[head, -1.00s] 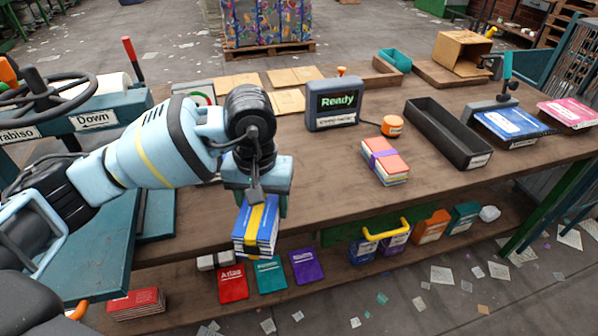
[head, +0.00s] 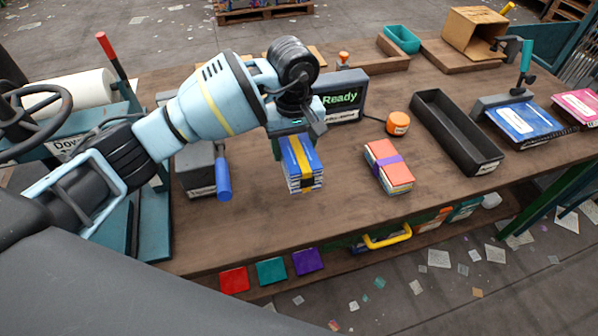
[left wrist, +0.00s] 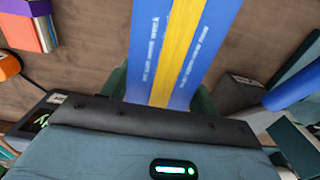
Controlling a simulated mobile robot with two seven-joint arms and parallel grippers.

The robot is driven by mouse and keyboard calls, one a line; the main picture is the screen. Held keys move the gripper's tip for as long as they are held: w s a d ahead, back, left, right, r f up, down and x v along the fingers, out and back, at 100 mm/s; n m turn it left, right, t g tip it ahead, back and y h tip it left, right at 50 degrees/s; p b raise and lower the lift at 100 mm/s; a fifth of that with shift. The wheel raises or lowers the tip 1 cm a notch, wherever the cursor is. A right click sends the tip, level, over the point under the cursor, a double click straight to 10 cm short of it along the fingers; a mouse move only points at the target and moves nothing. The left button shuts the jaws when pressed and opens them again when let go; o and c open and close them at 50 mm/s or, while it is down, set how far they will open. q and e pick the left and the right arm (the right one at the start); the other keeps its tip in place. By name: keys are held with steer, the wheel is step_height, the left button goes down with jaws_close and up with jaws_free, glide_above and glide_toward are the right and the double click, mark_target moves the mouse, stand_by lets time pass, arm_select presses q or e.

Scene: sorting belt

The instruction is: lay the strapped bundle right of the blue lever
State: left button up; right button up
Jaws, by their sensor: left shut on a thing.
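A bundle of blue books with a yellow strap (head: 303,166) is held in my left gripper (head: 297,138), which is shut on it. The bundle is over the wooden table, right of the blue lever (head: 223,178) with a clear gap; I cannot tell if its underside touches the tabletop. In the left wrist view the bundle (left wrist: 204,45) fills the upper middle between the fingers, and the blue lever (left wrist: 293,86) shows at the right. My right gripper is out of view.
An orange-topped bundle with a purple strap (head: 388,166) lies further right on the table (head: 250,235). A display reading "Ready" (head: 342,98) stands behind, an orange puck (head: 397,123) beside it. A long black tray (head: 455,132) is right. Bare tabletop lies in front.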

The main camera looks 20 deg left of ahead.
arm_select(q)
steer(key=shift+s+r, duration=0.1)
steer(key=shift+r, duration=0.05)
steer(key=shift+s+f, duration=0.15)
steer(key=shift+f, duration=0.15)
step_height(320, 180, down, 5)
steer(key=shift+f, duration=2.15)
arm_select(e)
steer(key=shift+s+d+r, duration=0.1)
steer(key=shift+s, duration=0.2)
arm_select(q)
steer(key=shift+f, duration=0.1)
